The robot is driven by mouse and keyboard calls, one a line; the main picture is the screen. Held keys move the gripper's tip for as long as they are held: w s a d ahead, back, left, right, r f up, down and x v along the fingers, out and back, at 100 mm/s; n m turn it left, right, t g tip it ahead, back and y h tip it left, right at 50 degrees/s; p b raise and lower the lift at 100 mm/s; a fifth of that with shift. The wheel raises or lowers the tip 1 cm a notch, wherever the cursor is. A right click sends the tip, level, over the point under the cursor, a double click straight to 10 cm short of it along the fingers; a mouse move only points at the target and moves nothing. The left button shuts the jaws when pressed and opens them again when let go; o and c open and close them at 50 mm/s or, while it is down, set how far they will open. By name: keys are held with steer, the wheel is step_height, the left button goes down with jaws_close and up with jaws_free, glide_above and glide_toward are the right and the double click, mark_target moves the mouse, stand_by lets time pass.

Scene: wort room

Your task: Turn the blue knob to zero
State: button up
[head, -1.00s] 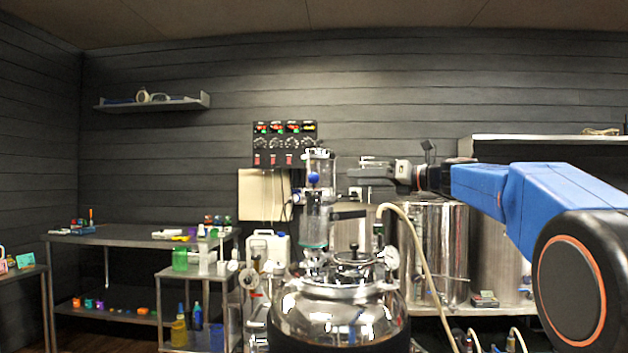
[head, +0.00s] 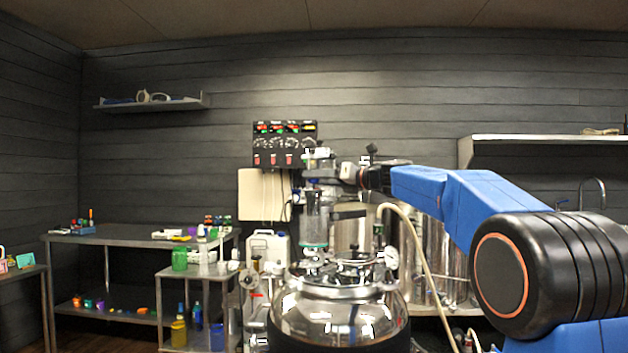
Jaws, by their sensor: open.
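My gripper (head: 308,166) is open at the top of the glass column, in front of the lower edge of the black control panel. In the earlier head frame a round blue knob showed on this column. Now it is mostly or wholly hidden at my gripper, and I cannot tell whether the fingers touch it or stand around it. The glass column (head: 314,215) rises above the shiny steel kettle (head: 338,312). Any zero mark is too small or hidden to read.
The control panel (head: 285,144) with lit displays, dials and red switches hangs behind. A hose (head: 414,245) curves down right of the column, and a gauge (head: 391,257) sits by the kettle lid. A trolley (head: 195,271) with bottles stands to the left.

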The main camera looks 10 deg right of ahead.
steer(key=shift+x, duration=0.9)
steer(key=c, duration=1.1)
steer(key=shift+o, duration=0.2)
steer(key=shift+n+g+y, duration=0.3)
steer(key=shift+y, duration=0.1)
steer(key=n+g+y, duration=0.3)
steer(key=g, duration=0.1)
steer(key=shift+w+d, duration=0.1)
steer(key=shift+w, duration=0.05)
steer(key=n+g+y, duration=0.2)
steer(key=n+g, duration=0.2)
steer(key=g, duration=0.1)
steer(key=shift+g, duration=0.4)
steer(key=shift+n+g, duration=0.4)
steer(key=shift+g, duration=0.1)
steer(key=shift+n+g, duration=1.3)
steer(key=shift+g, duration=0.7)
